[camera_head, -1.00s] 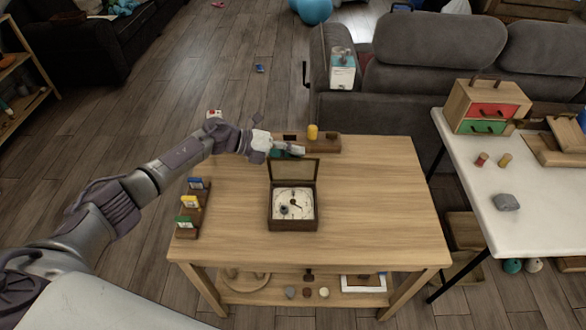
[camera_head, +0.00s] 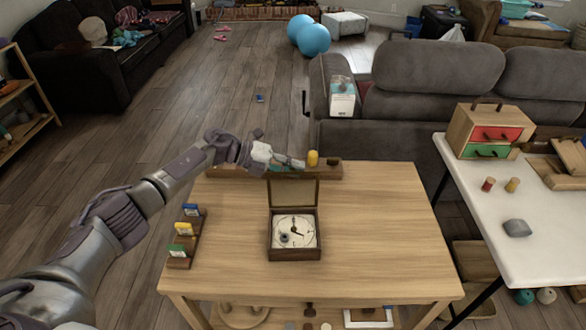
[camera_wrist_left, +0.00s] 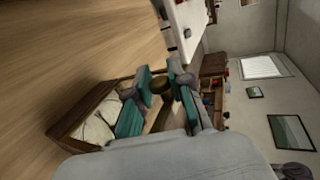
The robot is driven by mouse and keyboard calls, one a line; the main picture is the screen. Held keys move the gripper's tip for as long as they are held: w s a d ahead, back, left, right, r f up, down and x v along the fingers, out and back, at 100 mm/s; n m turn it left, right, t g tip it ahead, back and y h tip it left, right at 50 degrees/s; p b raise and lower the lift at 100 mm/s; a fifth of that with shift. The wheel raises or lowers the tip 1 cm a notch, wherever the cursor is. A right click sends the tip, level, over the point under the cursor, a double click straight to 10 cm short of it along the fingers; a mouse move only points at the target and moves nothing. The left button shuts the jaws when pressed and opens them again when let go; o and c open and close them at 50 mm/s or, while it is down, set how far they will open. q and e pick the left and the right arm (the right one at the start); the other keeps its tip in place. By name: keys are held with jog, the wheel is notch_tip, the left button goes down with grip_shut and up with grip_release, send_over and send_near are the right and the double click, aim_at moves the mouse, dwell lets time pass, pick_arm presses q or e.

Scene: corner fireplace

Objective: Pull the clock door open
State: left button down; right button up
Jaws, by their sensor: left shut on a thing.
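The clock is a dark wooden box (camera_head: 295,254) on the near half of the table, its white dial (camera_head: 306,225) facing up. Its door (camera_head: 293,192) stands raised at the far side. My left gripper (camera_head: 299,163) is at the far side of the raised door. In the left wrist view, the teal fingers (camera_wrist_left: 163,87) are closed around a dark brass knob (camera_wrist_left: 158,84), which looks like the door's knob. Part of the dial (camera_wrist_left: 92,131) shows beyond the fingers there. My right gripper is in neither view.
The wooden table (camera_head: 375,220) is clear right of the clock. A rack with coloured cards (camera_head: 184,229) stands at the left edge. A wooden strip with a yellow peg (camera_head: 313,158) lies along the far edge. A white table (camera_head: 490,210) stands to the right.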

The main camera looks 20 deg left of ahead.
pick_arm(q)
jog(key=c, duration=1)
grip_release()
jog(key=shift+f, duration=0.1)
jog(key=shift+c, duration=0.2)
jog(key=v, duration=1.2)
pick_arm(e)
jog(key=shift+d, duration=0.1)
